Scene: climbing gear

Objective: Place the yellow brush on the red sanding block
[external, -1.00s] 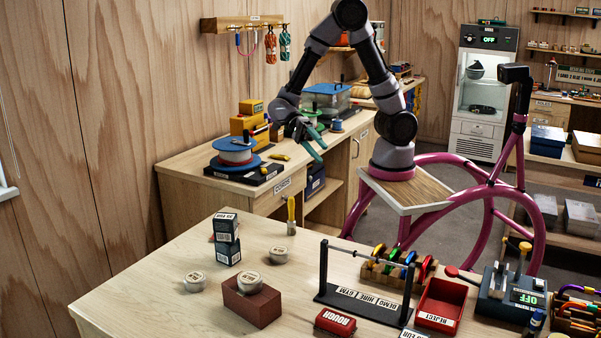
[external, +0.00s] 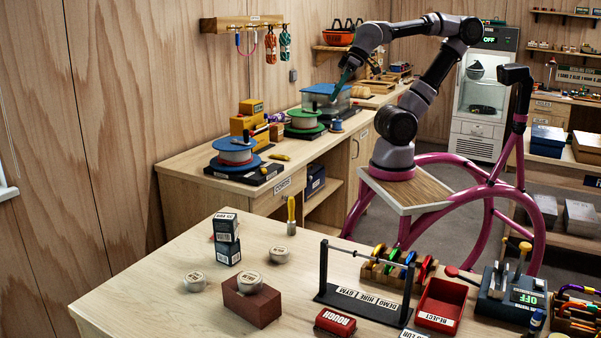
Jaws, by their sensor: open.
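The yellow brush (external: 291,209) stands upright on the near table, its yellow handle up. A red block labelled ROUGH (external: 335,322), which looks like the sanding block, lies at the table's front edge, right of a brick-red block (external: 252,305). My gripper (external: 337,90) has teal fingers and hangs over the back bench near a clear blue-lidded bin. It is open and far from both the brush and the red block. It is small in view, and I see nothing held in it.
Two stacked dark boxes (external: 227,240) stand left of the brush. A black bar stand (external: 362,300) and a red REJECT tray (external: 441,304) stand to the right.

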